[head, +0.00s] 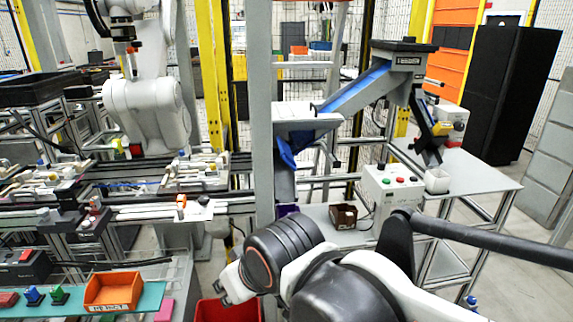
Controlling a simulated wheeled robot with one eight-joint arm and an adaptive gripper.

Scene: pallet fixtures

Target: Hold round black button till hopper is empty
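A white control box (392,190) stands on the grey table at the right of centre, with several small coloured buttons on its top and front. My arm crosses the lower foreground in front of the table. I cannot make out my gripper in this view.
A second box (450,118) with yellow and red parts is behind. A red bin (228,309) and an orange tray (113,291) are lower left. A grey post (262,110) stands left of the chute.

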